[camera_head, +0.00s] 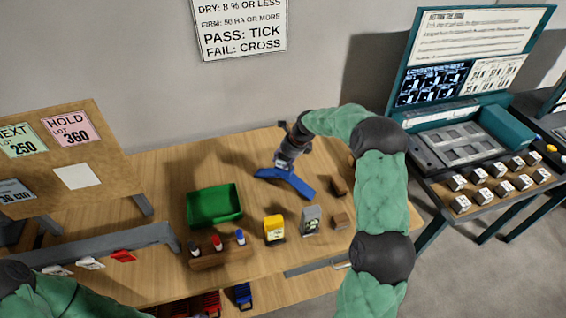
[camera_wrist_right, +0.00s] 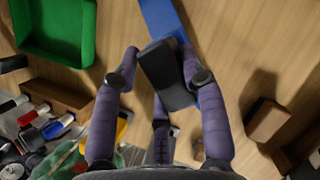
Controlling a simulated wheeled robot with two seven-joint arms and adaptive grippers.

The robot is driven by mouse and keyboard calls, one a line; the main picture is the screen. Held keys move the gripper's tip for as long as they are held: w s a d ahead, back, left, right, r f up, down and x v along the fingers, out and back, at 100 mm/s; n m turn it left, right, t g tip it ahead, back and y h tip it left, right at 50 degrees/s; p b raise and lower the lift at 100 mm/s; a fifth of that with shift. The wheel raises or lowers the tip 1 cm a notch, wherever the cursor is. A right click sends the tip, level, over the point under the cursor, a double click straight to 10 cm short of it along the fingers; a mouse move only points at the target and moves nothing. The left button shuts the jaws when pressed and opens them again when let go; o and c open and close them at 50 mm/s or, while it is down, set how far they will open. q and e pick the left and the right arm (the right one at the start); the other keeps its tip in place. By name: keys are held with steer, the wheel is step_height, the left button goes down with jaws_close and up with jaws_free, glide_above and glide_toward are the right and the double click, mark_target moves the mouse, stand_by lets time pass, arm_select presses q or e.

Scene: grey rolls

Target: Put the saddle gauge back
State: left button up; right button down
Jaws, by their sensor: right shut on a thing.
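The saddle gauge appears to be the blue, shallow V-shaped piece (camera_head: 295,181) with a dark block at its middle, at the back of the wooden table. In the right wrist view its blue arms (camera_wrist_right: 163,20) run out from under the dark block (camera_wrist_right: 165,78). My right gripper (camera_head: 286,163) points down at the middle of the blue piece and is shut on its dark block; its fingers (camera_wrist_right: 160,65) lie on both sides of the block. I cannot tell whether the gauge touches the table. My left gripper is outside the view; only my left arm shows.
A green tray (camera_head: 214,222), a wooden rack with markers (camera_head: 222,256), a yellow device (camera_head: 274,239) and a grey device (camera_head: 311,220) stand in front. Brown blocks (camera_head: 341,221) lie at the right. A pinboard (camera_head: 70,165) stands left; an open teal case (camera_head: 462,145) is right.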

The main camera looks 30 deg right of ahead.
steer(key=shift+f, duration=0.45)
steer(key=c, duration=0.7)
jaws_free()
steer(key=shift+f, duration=0.15)
steer(key=p+v, duration=0.2)
steer(key=v, duration=1)
steer(key=shift+d, duration=0.1)
